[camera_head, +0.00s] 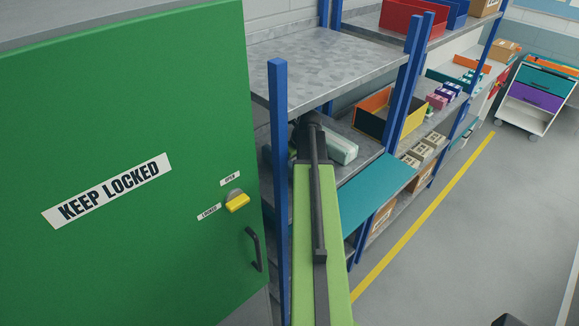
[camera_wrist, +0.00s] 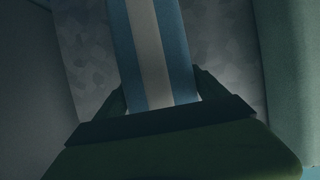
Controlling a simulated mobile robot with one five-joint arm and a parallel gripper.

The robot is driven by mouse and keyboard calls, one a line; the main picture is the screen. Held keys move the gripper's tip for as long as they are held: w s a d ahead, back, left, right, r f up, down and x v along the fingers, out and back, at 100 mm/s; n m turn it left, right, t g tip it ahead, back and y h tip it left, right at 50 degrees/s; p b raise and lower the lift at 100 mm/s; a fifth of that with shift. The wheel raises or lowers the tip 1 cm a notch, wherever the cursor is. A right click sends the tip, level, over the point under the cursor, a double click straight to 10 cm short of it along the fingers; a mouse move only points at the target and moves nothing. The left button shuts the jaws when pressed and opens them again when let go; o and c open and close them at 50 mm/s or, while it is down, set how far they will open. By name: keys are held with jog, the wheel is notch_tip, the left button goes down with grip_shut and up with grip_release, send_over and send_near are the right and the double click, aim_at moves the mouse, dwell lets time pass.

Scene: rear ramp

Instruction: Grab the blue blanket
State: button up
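The blue blanket (camera_wrist: 178,45) shows in the wrist view as a blue strip with a pale stripe down its middle. It lies on a mottled grey shelf surface and runs down between the fingers of my gripper (camera_wrist: 160,92). The fingers are apart, one at each side edge of the blanket. I cannot tell whether they press on it. In the head view my gripper end is a dark shape between the shelves, partly hidden by my arm. I cannot make out the blue blanket there.
A pale green-white bundle (camera_head: 343,150) lies right of my arm on the shelf. A blue post (camera_head: 278,190) and green cabinet (camera_head: 140,200) stand to the left. The upper shelf (camera_head: 330,70) is overhead. The floor (camera_head: 470,240) at right is clear.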

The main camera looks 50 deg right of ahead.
jog(key=c, duration=1.4)
jog(key=shift+r, duration=0.15)
